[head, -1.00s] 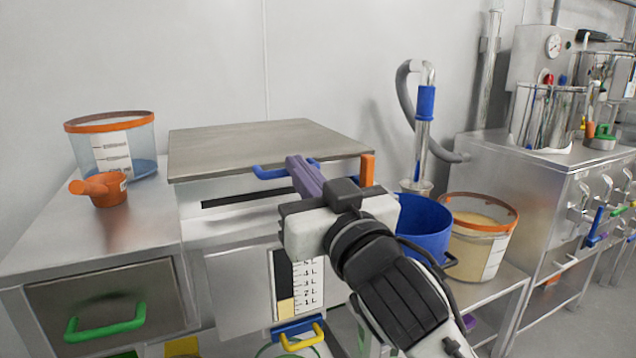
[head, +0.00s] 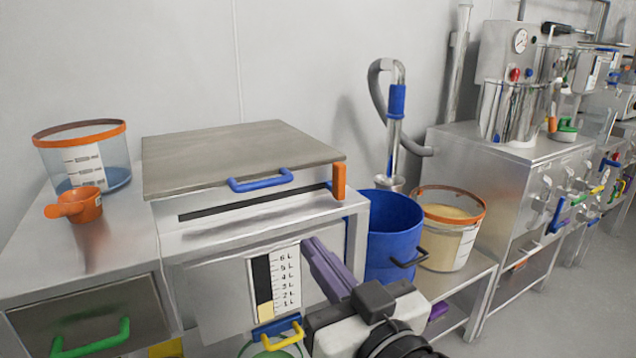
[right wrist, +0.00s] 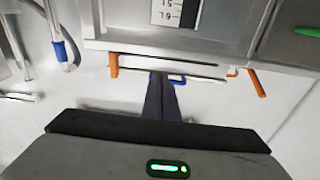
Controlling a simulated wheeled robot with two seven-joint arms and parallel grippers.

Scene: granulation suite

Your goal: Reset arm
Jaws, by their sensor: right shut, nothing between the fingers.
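My right gripper (head: 312,246) shows at the lower middle of the head view, its dark purple fingers shut and empty. It is in front of the steel cabinet (head: 215,275), just right of the level scale (head: 286,280), and below the lid's blue handle (head: 260,182). In the right wrist view the closed fingers (right wrist: 163,78) point toward the cabinet front and overlap the blue handle (right wrist: 178,80) in the picture. I cannot tell the distance to the cabinet. My left gripper is not in view.
A blue bucket (head: 391,240) and an orange-rimmed tub (head: 450,225) stand right of the cabinet. An orange scoop (head: 76,204) and a clear orange-rimmed container (head: 105,160) sit at left. The closed lid (head: 235,150) is bare. A yellow handle (head: 284,338) is low in front.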

